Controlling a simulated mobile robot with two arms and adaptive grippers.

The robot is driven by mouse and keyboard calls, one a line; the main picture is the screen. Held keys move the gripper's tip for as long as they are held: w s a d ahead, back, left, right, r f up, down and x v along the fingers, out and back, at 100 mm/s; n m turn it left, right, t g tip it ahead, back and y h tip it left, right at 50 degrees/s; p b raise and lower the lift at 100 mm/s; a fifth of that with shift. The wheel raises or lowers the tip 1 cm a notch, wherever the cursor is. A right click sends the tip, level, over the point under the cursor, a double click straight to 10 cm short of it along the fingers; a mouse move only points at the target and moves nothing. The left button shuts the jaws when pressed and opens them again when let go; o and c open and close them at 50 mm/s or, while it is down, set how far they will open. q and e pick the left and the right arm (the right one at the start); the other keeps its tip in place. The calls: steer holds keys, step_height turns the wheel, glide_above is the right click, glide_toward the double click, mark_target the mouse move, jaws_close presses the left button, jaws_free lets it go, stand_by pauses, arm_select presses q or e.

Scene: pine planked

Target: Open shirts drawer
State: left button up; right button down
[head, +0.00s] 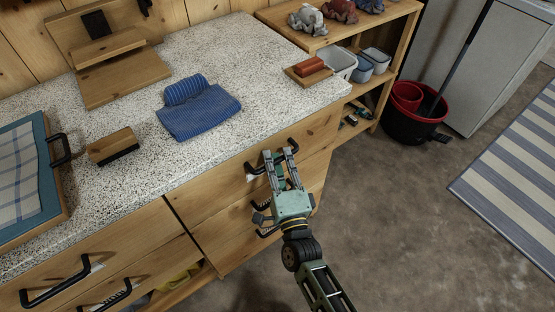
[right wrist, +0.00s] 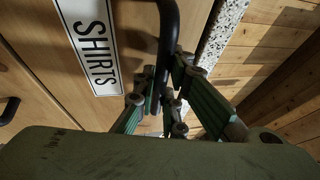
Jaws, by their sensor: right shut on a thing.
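The shirts drawer (head: 312,136) is the top drawer on the right side of the wooden unit, under the speckled counter. Its front looks closed, close under the counter edge. In the right wrist view its front carries a white label (right wrist: 93,45) reading SHIRTS. Its black bar handle (right wrist: 168,35) also shows in the head view (head: 252,170), partly hidden by the fingers. My right gripper (head: 273,156) is shut on this handle, and it also shows in the right wrist view (right wrist: 163,92). My left gripper is in neither view.
Other drawers with black handles (head: 55,282) lie below and to the left. On the counter (head: 235,50) are a folded blue cloth (head: 200,110), a brush (head: 113,147) and a red block (head: 309,65). A shelf and a red-black bucket (head: 412,120) stand right. The floor in front is clear.

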steer(key=shift+f, duration=0.1)
steer(key=shift+s, duration=0.1)
steer(key=s+d+p, duration=0.2)
steer(key=s+d, duration=0.6)
steer(key=s, duration=0.3)
steer(key=s+d+p, duration=0.2)
steer(key=s+d, duration=0.6)
steer(key=s, duration=0.3)
steer(key=shift+s+d, duration=0.2)
steer(key=shift+s, duration=0.2)
steer(key=c, duration=1.8)
jaws_free()
steer(key=shift+w, duration=0.1)
